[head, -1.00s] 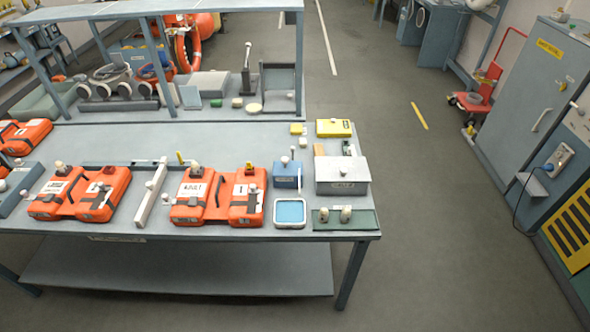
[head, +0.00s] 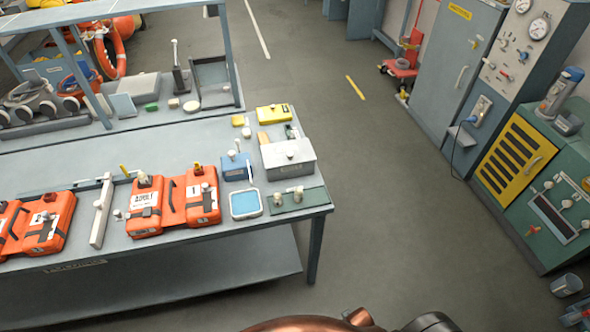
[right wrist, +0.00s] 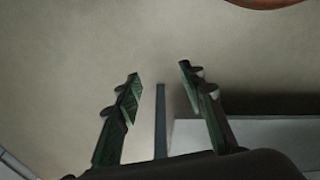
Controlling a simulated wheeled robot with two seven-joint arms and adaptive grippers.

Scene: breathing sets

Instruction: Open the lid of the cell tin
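The cell tin seems to be the light grey metal box (head: 288,161) near the right end of the workbench. Its lid (head: 287,150) is closed, with a small pale knob on top. The front label is too small to read. My right gripper (right wrist: 159,72) is open and empty in the right wrist view, its dark green fingers apart. It is not seen at the tin; pale floor shows behind the fingers. Part of my arm (head: 315,323) shows at the bottom edge of the head view. My left gripper is not in view.
On the workbench (head: 190,240), a green tray (head: 312,200) with small fittings, a blue-lined dish (head: 245,204) and a blue box (head: 236,168) stand close to the tin. A yellow case (head: 273,114) lies behind it. Orange packs (head: 175,202) lie left. Floor right of the bench is clear.

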